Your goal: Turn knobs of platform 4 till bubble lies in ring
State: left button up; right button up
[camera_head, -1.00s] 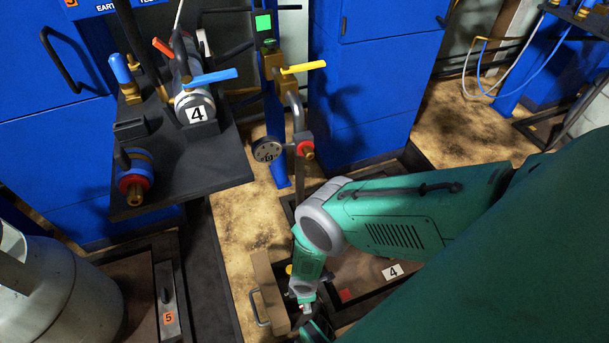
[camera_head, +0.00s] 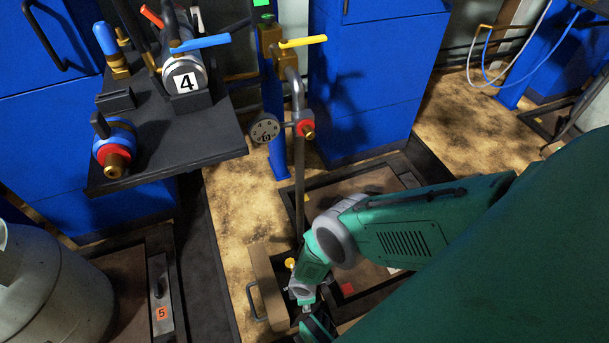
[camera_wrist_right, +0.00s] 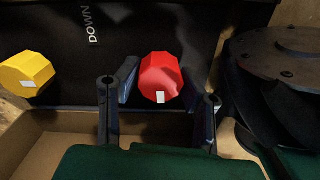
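In the right wrist view a red faceted knob (camera_wrist_right: 160,78) with a white mark sits on a black plate (camera_wrist_right: 75,45) lettered "DOWN". My right gripper (camera_wrist_right: 164,95) is open, one finger on each side of the red knob; I cannot tell whether they touch it. A yellow knob (camera_wrist_right: 27,73) with a white mark is left of the fingers. In the head view my right arm reaches down over the floor platform (camera_head: 377,182); the yellow knob (camera_head: 290,263) shows beside the wrist. The bubble and ring are not visible. My left gripper is not in view.
A tan box (camera_head: 268,285) with a handle borders the knobs. A vertical pipe with a gauge (camera_head: 265,129) and yellow lever (camera_head: 303,42) rises behind the arm. A dark shelf (camera_head: 180,140) holds a cylinder labelled 4. A grey tank (camera_head: 50,290) stands at lower left.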

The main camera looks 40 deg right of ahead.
jog(key=shift+c, duration=0.8)
jog(key=shift+m, duration=1.5)
jog(key=o, duration=1.2)
jog(key=shift+c, duration=0.2)
jog(key=shift+w+a+r, duration=0.1)
jog(key=shift+a+r, duration=0.1)
jog(key=shift+r, duration=0.65)
notch_tip(320, 180, up, 10)
jog(key=shift+d, duration=0.15)
jog(key=shift+r, duration=0.1)
